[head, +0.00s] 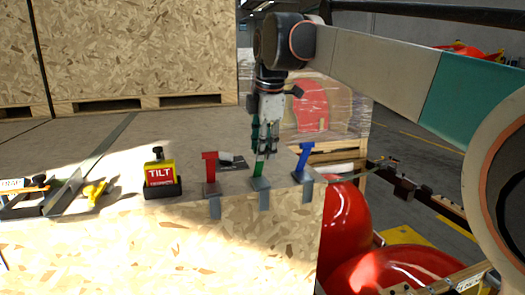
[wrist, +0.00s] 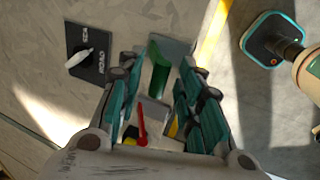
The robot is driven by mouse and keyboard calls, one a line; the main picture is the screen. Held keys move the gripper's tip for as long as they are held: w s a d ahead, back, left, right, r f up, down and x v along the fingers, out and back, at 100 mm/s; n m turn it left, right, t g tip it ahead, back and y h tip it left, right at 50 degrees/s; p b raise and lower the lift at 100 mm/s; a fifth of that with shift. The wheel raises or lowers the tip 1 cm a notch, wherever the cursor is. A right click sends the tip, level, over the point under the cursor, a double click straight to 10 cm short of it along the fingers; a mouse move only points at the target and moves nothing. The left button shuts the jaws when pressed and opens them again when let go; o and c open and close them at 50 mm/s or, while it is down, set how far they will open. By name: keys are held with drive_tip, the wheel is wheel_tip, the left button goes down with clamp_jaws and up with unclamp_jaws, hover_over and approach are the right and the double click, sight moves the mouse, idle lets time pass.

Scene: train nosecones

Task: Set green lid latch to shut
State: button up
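The green lid latch (head: 260,182) stands on the front edge of the wooden crate top in the head view, between a red latch and a blue one. Its lower part shows, and its upper part is largely hidden by my gripper. My gripper (head: 266,152) points down over it. In the wrist view the green piece of the latch (wrist: 158,72) shows between my gripper's fingers (wrist: 162,105), with a visible gap on either side. The fingers are apart. I cannot tell how deep the latch sits between them.
The red latch (head: 210,172) is just left and the blue latch (head: 304,160) just right. A yellow and red TILT box (head: 160,174) is farther left. A black plate with a pale lever (wrist: 86,52) shows in the wrist view. Red nosecones (head: 395,270) lie below at right.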

drive_tip(key=shift+x, duration=0.95)
clamp_jaws()
